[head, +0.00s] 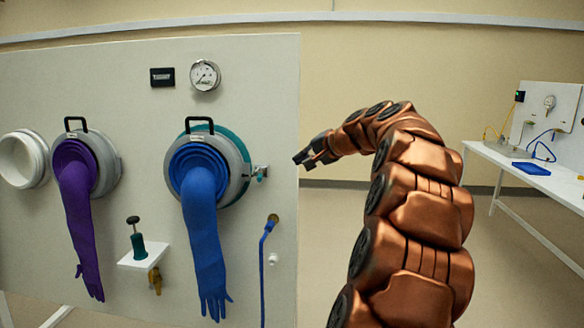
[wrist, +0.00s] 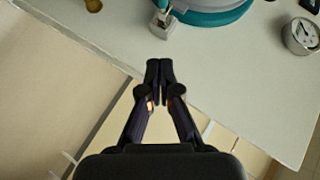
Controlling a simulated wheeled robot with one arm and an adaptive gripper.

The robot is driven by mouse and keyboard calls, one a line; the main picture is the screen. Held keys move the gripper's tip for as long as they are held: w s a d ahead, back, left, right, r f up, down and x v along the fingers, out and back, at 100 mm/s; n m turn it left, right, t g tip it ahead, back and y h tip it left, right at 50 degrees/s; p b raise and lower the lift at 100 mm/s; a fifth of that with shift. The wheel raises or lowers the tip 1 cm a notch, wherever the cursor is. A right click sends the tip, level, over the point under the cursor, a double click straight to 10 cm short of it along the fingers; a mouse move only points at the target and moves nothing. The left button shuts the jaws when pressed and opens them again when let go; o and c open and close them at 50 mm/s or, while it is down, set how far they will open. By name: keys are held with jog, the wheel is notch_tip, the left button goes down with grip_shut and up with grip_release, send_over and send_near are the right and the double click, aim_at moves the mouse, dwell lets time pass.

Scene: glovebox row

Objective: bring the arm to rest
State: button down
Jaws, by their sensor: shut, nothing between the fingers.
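My arm arches up in the right half of the head view and bends to the left. My gripper (head: 310,158) is at its end, beside the right edge of the white glovebox panel (head: 270,110). In the wrist view my gripper (wrist: 159,64) has its two fingertips together with nothing between them. It appears apart from the panel, just right of the latch (head: 261,173) on the blue-gloved port.
The panel carries a blue glove (head: 205,240), a purple glove (head: 78,220), a pressure gauge (head: 204,75) and a small shelf (head: 143,257) with a green-bodied valve (head: 137,243). A white bench (head: 530,175) stands at the right. Open floor lies between.

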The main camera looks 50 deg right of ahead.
jog(key=shift+v, duration=1.25)
jog(key=shift+f, duration=0.1)
